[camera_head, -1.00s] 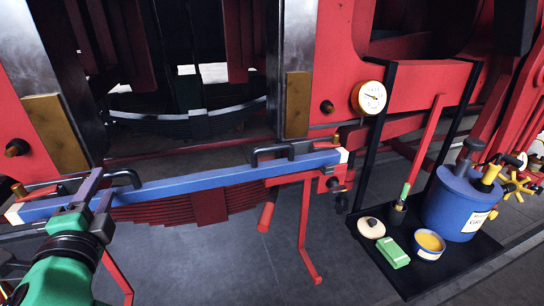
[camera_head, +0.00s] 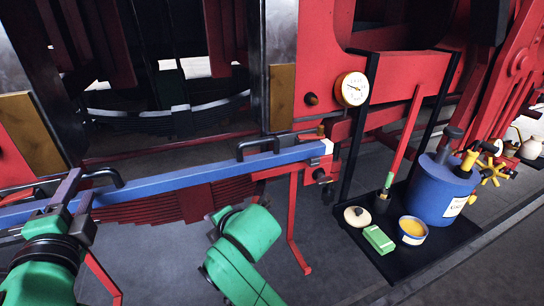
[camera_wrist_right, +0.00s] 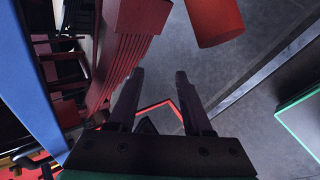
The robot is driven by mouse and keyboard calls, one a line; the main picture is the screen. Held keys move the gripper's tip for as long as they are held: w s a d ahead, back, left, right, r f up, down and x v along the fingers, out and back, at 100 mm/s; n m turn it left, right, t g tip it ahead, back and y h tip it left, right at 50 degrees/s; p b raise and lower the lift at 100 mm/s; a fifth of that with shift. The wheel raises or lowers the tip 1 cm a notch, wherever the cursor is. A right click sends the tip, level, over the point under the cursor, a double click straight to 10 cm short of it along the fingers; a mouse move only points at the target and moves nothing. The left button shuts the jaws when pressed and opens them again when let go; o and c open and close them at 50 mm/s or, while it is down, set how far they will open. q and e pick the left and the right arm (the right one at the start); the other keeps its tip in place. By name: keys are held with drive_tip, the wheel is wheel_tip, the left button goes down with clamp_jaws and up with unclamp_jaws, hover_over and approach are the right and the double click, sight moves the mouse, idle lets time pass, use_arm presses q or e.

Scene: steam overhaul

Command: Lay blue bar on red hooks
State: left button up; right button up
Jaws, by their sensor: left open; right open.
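The blue bar (camera_head: 190,178) runs across the head view from the left edge to a pale right end, with black handles (camera_head: 258,146) on top. Its right end is at a red hook bracket (camera_head: 318,165); whether it bears on it I cannot tell. Another red part shows at the bar's left end (camera_head: 18,192). My left gripper (camera_head: 73,202) is open, its fingers at the bar near the left handle. My right gripper (camera_wrist_right: 160,100) is open and empty, below and in front of the bar; in the head view its fingers are mostly hidden. The bar (camera_wrist_right: 25,80) shows at left in the wrist view.
A black tray (camera_head: 405,262) at right holds a blue can (camera_head: 440,190), a yellow-filled tin (camera_head: 413,228), a green block (camera_head: 378,239) and a lid. A gauge (camera_head: 352,89) stands above it. Red leaf springs (camera_head: 180,205) lie behind the bar.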

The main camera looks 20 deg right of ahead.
wheel_tip(320, 180, up, 7)
drive_tip(key=s+n+t, duration=0.1)
drive_tip(key=s, duration=0.1)
drive_tip(key=m+t+h, duration=0.3)
drive_tip(key=m+t, duration=0.1)
drive_tip(key=m, duration=0.2)
approach(259, 142)
drive_tip(key=w, duration=0.2)
drive_tip(key=x, duration=0.8)
drive_tip(key=shift+w+f, duration=0.15)
drive_tip(key=shift+f, duration=0.25)
drive_tip(key=v, duration=0.3)
drive_tip(key=shift+s+r, duration=0.1)
drive_tip(key=shift+s, duration=0.2)
drive_tip(key=shift+s+r, duration=0.15)
drive_tip(key=shift+s, duration=0.4)
drive_tip(key=shift+w, duration=0.1)
